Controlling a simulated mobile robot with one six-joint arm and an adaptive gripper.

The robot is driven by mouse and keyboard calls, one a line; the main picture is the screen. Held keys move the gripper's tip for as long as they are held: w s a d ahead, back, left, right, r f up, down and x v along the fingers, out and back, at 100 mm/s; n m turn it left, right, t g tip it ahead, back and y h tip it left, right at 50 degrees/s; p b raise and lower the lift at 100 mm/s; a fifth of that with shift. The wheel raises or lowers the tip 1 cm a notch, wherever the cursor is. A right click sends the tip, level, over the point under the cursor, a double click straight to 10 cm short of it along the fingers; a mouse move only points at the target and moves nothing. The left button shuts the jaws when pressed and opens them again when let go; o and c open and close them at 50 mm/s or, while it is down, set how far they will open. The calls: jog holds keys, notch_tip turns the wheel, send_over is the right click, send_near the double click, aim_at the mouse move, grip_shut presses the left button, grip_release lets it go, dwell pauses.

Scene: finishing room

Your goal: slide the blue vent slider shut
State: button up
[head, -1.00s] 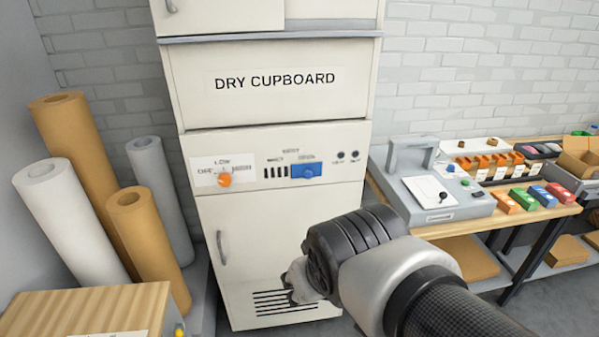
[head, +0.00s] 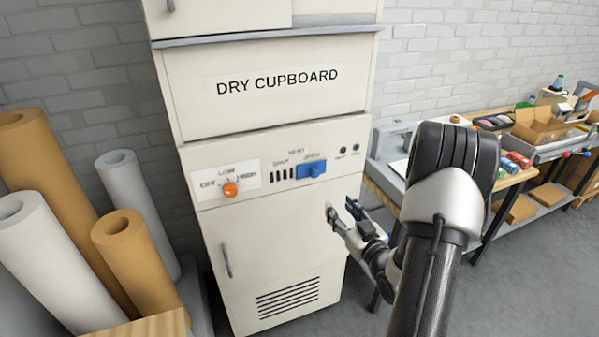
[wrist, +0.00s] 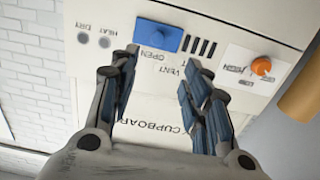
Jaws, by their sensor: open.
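The blue vent slider (head: 311,168) is on the control panel of the white dry cupboard (head: 270,95). It sits at the right end of its vent, under the word OPEN, and several dark slots show uncovered to its left. My gripper (head: 341,211) is open and empty, below and right of the slider in the head view, apart from it. In the wrist view, which looks at the panel upside down, the slider (wrist: 158,36) appears beyond my open gripper (wrist: 163,68), roughly in line with the gap between the fingers.
An orange knob (head: 230,190) is left of the vent on the same panel. Two small dark lamps or buttons marked HEAT and DRY are to its right. A door handle (head: 226,261) sticks out below. Rolls (head: 125,235) stand at left; a bench (head: 505,185) stands at right.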

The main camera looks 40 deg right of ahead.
jog(key=b, duration=0.2)
send_near(315, 174)
jog(key=x, duration=0.9)
jog(key=shift+d+f, duration=0.1)
jog(key=shift+d, duration=0.05)
jog(key=shift+c, duration=0.3)
grip_shut()
